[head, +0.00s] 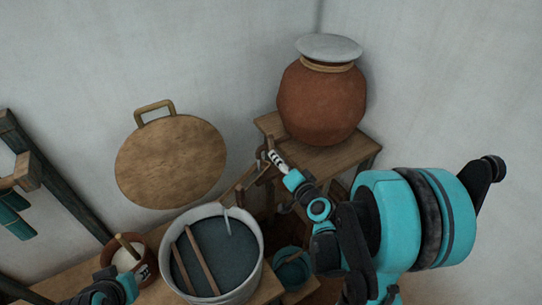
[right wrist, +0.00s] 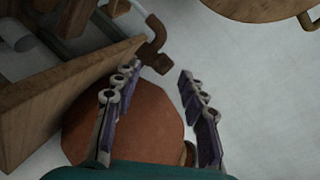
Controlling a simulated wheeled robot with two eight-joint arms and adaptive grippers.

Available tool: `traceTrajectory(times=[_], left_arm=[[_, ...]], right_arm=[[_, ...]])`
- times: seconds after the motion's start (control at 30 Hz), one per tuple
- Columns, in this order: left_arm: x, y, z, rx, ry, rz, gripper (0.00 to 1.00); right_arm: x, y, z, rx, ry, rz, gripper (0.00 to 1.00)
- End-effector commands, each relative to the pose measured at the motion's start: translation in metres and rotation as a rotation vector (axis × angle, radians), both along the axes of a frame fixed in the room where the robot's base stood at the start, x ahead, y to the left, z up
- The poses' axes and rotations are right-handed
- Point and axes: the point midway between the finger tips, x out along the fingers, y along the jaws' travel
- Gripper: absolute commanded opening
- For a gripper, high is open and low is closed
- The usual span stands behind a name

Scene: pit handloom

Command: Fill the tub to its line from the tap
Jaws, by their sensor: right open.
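A brown clay pot (head: 322,100) with a pale lid stands on a wooden stand (head: 345,155). A brown tap (right wrist: 153,55) shows in the right wrist view, close to the fingertips. My right gripper (head: 272,156) is open beside the stand's left edge; its spread, empty fingers show in the right wrist view (right wrist: 158,72). A small teal tub (head: 292,254) sits low beneath it, partly hidden by my arm. A larger grey tub (head: 258,262) holds dark liquid, with two sticks across it. My left arm's end (head: 112,288) is at the bottom left; its fingers are unclear.
A small brown bowl (head: 148,248) with a wooden-handled tool stands left of the grey tub. A round wooden board (head: 170,160) with a handle is against the wall. A dark wooden frame (head: 60,185) stands at the far left. The upper wall area is clear.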

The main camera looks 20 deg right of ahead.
Motion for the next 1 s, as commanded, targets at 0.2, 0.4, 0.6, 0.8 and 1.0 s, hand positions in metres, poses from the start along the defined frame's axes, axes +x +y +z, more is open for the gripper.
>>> traceTrajectory(times=[0.2, 0.4, 0.6, 0.8, 1.0], left_arm=[[0.000, 0.000, -0.010, 0.000, 0.000, 0.000, 0.40], [0.000, 0.000, -0.013, 0.000, 0.000, 0.000, 0.40], [0.000, 0.000, -0.013, 0.000, 0.000, 0.000, 0.40], [0.000, 0.000, -0.013, 0.000, 0.000, 0.000, 0.40], [0.000, 0.000, -0.013, 0.000, 0.000, 0.000, 0.40]], right_arm=[[0.036, 0.001, -0.010, -0.001, 0.001, 0.003, 0.42], [0.053, 0.001, -0.012, -0.001, 0.002, 0.003, 0.42], [0.055, 0.001, -0.012, -0.001, 0.001, 0.002, 0.42], [0.055, 0.001, -0.012, -0.001, 0.002, 0.003, 0.10], [0.055, 0.001, -0.012, -0.001, 0.002, 0.003, 0.00]])
